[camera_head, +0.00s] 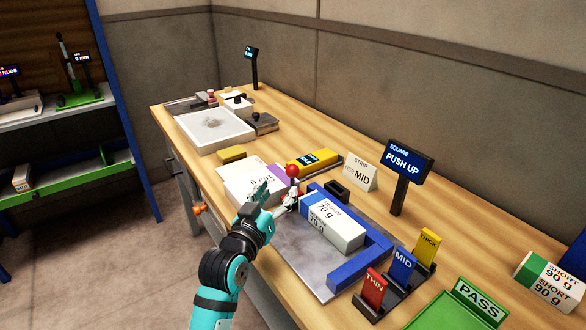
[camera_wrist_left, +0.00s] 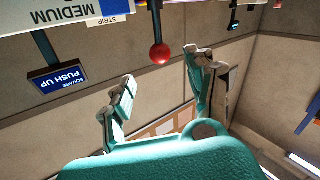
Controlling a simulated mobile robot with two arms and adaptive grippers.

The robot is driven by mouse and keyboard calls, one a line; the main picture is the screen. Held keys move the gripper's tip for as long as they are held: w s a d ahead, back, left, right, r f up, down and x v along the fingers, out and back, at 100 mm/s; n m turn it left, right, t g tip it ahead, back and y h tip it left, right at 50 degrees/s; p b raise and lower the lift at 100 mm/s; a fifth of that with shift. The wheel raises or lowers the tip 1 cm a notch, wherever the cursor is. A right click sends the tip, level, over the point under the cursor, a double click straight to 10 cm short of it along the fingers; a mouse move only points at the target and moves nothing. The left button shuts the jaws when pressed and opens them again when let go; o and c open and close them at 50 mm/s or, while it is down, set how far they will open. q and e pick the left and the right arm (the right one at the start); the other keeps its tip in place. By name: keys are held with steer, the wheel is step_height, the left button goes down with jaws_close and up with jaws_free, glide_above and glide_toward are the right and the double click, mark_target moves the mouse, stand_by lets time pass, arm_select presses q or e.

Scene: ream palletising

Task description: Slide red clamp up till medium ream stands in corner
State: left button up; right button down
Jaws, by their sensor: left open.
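The medium ream (camera_head: 333,222), white with a blue band and "70 g" print, lies on a grey plate (camera_head: 305,255) inside a blue corner fence (camera_head: 362,272). I cannot tell whether it touches both sides of the fence. The red clamp shows as a red ball knob (camera_head: 292,170) just beyond the ream's left end; it also shows on a dark rod in the left wrist view (camera_wrist_left: 159,54). My left gripper (camera_head: 278,197) is open beside the knob. In the wrist view the knob appears ahead of the gap between the fingers (camera_wrist_left: 162,75), not visibly gripped. My right gripper is out of view.
A white ream (camera_head: 242,180) lies left of the plate. A "PUSH UP" sign (camera_head: 405,165) and a "MID" card (camera_head: 360,172) stand behind. Thin, mid and thick strips (camera_head: 402,264) stand in a rack at the right, near a green "PASS" tray (camera_head: 455,318).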

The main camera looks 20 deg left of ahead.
mark_target(290, 175)
arm_select(q)
steer(key=w, duration=0.9)
steer(key=shift+w+d+p, duration=0.15)
steer(key=shift+d+p, duration=0.2)
steer(key=shift+w, duration=0.3)
steer(key=c, duration=1.1)
jaws_close()
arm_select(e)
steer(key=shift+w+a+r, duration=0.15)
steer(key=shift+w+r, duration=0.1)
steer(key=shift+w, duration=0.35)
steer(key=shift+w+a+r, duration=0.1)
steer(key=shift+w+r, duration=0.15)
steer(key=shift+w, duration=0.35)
